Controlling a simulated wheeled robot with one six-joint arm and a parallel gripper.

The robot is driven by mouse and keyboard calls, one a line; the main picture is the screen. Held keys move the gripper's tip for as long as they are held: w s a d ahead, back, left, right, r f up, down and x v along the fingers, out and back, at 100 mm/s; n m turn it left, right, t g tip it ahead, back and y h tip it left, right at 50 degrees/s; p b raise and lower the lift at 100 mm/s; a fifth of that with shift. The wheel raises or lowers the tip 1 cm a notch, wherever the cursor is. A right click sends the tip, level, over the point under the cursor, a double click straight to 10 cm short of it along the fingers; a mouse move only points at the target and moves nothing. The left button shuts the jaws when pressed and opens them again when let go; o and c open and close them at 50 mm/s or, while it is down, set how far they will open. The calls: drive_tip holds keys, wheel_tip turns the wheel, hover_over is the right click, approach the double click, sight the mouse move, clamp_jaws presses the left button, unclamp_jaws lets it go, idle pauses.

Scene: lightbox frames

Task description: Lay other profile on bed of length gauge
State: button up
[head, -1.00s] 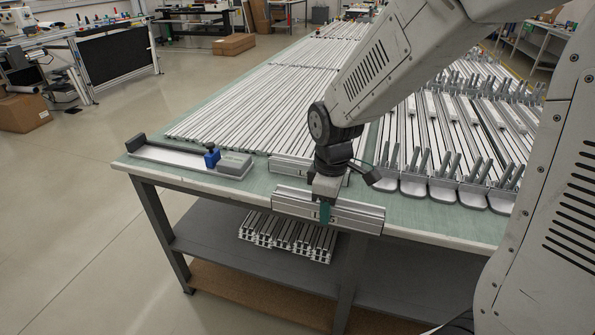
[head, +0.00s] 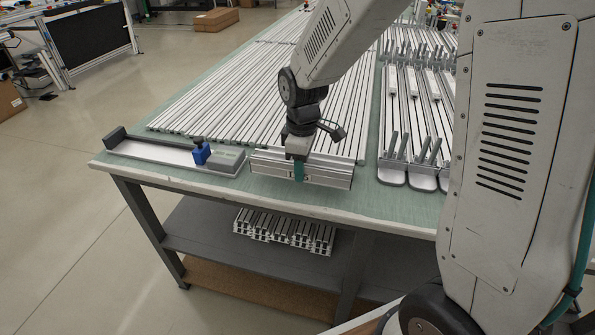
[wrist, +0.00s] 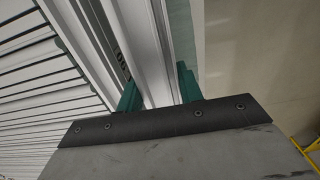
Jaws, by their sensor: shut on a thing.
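My gripper (head: 298,174), with teal fingertips, is shut on a short silver aluminium profile (head: 332,174). It holds the profile crosswise near the table's front edge; whether the profile touches the tabletop I cannot tell. In the wrist view the profile (wrist: 152,45) runs between the two teal fingers (wrist: 160,90). The length gauge lies left of it at the table's front left corner: a flat silver bed (head: 155,152), a black end stop (head: 116,137), a blue clamp with dark knob (head: 201,153) and a grey block (head: 226,161). The bed looks empty.
Many long silver profiles (head: 240,105) lie in rows behind on the green-topped table (head: 370,200). Racks with upright grey posts (head: 405,160) stand to the right. Short profile offcuts (head: 285,231) are stacked on the lower shelf. A narrow green strip is free along the front edge.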

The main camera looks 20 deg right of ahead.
wheel_tip(320, 180, down, 3)
drive_tip(key=shift+s+f, duration=0.1)
drive_tip(key=shift+s, duration=0.05)
drive_tip(key=shift+f, duration=0.1)
drive_tip(key=shift+f, duration=0.1)
drive_tip(key=o, duration=1.1)
